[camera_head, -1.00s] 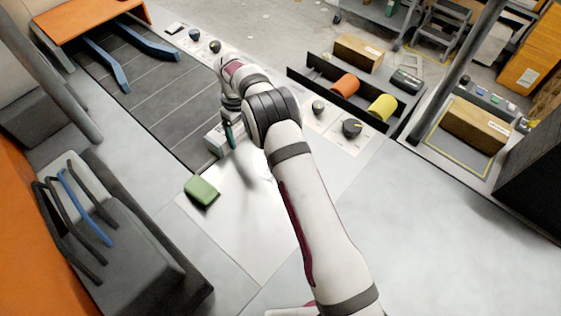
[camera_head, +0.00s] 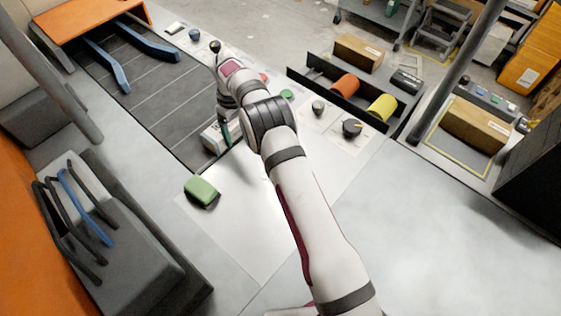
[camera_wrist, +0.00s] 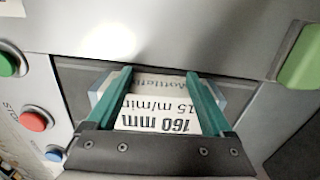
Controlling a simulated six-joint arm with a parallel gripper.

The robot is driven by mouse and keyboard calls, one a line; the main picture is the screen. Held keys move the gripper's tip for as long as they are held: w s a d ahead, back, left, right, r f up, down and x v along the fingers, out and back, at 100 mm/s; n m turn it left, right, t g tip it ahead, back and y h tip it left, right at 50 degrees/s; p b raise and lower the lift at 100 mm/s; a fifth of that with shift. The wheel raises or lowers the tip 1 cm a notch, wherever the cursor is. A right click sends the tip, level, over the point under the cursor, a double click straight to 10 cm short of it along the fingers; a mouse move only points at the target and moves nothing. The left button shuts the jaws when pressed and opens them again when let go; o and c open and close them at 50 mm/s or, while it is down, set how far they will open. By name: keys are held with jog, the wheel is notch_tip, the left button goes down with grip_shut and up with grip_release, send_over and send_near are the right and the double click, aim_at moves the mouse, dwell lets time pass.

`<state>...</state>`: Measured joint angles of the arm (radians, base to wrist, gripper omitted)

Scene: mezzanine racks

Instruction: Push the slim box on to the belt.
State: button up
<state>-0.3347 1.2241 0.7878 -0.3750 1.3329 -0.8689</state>
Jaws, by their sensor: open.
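The slim box (camera_head: 211,138) is pale, with printed lettering and blue-grey ends. It lies flat at the near end of the dark belt (camera_head: 150,85). In the wrist view the slim box (camera_wrist: 160,112) shows across and between my teal fingers, with its lettering upside down in part. My gripper (camera_head: 226,133) points down at the box's near right side. In the wrist view my gripper (camera_wrist: 160,78) is open, its fingers spread and apart. I cannot tell whether the fingers touch the box.
A green block (camera_head: 202,190) lies on the pale sheet nearer me. Red (camera_wrist: 34,120) and green (camera_wrist: 8,65) buttons stand beside the belt end. Blue guide rails (camera_head: 105,65) stand at the belt's far end. A black-walled tray (camera_head: 300,82) holds rollers at right.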

jog(key=shift+w+a, duration=0.4)
jog(key=shift+a, duration=0.05)
jog(key=shift+w+a, duration=0.1)
jog(key=shift+w+a, duration=0.3)
jog(key=shift+a, duration=0.05)
dwell(1.5)
jog(key=shift+s+d, duration=0.2)
jog(key=shift+d, duration=0.05)
jog(key=shift+r, duration=4.55)
